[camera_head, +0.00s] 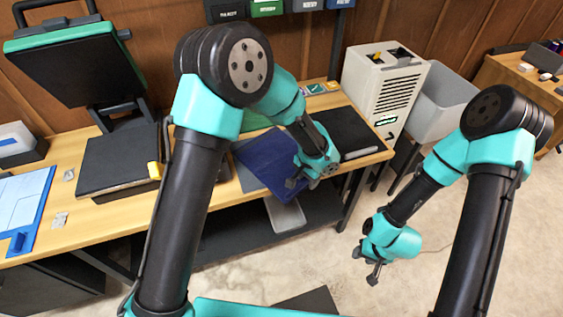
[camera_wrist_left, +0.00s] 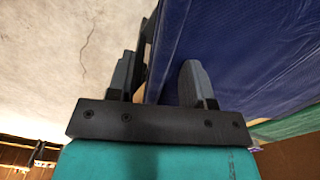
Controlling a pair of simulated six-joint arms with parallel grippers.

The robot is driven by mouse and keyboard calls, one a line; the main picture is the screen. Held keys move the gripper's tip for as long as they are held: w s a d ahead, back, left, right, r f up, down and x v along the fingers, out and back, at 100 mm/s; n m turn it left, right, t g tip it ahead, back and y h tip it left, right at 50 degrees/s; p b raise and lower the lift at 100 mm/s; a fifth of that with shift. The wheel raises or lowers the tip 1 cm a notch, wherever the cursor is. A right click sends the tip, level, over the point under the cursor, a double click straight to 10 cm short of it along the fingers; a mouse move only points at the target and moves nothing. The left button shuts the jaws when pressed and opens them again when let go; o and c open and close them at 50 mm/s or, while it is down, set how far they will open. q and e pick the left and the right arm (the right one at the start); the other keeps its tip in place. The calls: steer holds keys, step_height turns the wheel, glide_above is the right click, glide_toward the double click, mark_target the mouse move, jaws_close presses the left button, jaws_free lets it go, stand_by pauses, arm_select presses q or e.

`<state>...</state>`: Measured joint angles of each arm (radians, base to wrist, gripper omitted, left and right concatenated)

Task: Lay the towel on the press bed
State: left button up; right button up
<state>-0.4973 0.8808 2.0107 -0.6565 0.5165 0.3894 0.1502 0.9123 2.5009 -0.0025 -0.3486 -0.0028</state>
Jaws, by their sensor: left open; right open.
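My left gripper (camera_head: 301,182) is open at the towel's right front edge. In the left wrist view its fingers (camera_wrist_left: 158,85) stand apart, with the towel's edge between them. The press bed (camera_head: 112,160) is a black slab on the bench to the left, with its teal-and-black lid (camera_head: 75,65) raised behind it. My right gripper (camera_head: 368,268) is open and empty, low over the floor, away from the bench.
A black flat case (camera_head: 345,132) lies right of the towel. A white machine (camera_head: 385,85) and a grey bin (camera_head: 440,100) stand beyond the bench's right end. My left arm crosses the view between bed and towel.

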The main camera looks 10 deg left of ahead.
arm_select(q)
steer(key=shift+c, duration=0.5)
jaws_close()
steer(key=shift+r, duration=0.1)
step_height(320, 180, up, 10)
stand_by(0.5)
stand_by(0.3)
